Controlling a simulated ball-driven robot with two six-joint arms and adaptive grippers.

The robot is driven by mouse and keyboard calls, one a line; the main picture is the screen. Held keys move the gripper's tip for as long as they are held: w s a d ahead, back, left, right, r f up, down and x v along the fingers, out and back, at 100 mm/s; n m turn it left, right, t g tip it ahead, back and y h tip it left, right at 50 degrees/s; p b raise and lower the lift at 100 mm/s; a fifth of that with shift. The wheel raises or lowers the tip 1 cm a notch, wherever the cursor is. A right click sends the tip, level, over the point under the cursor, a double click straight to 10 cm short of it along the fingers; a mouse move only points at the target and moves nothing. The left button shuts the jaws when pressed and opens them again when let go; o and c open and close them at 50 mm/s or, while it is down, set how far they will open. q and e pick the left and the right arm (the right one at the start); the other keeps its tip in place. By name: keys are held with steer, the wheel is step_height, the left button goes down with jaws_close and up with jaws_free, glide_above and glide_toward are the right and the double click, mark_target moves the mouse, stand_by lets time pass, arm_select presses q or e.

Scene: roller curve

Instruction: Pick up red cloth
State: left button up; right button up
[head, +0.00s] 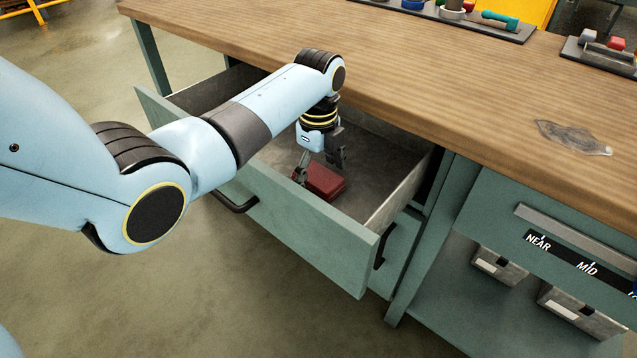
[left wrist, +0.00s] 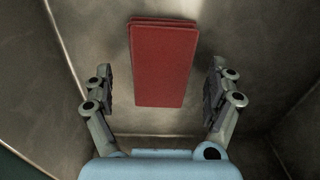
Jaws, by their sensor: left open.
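The red cloth (head: 322,182) is a folded, flat rectangular stack lying on the floor of the open drawer (head: 275,218). In the left wrist view the red cloth (left wrist: 163,64) lies ahead of and between the lines of the two fingers. My left gripper (head: 320,162) reaches down into the drawer over the cloth. In the left wrist view my left gripper (left wrist: 162,90) is open, with a finger to each side of the cloth and a gap on both sides. I cannot tell the exact height of the fingertips above the cloth. My right gripper does not show.
The drawer's walls stand close around the gripper. The wooden worktop (head: 430,75) overhangs the drawer's back. A grey crumpled piece (head: 573,137) lies on the worktop at right. A tool tray (head: 470,18) stands at the back. Grey bins (head: 499,266) sit on the lower shelf.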

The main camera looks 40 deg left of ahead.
mark_target(318, 175)
arm_select(q)
steer(key=shift+f, duration=0.65)
steer(key=c, duration=1.2)
steer(key=shift+r, duration=0.1)
step_height(318, 175, up, 10)
steer(key=shift+p, duration=1.25)
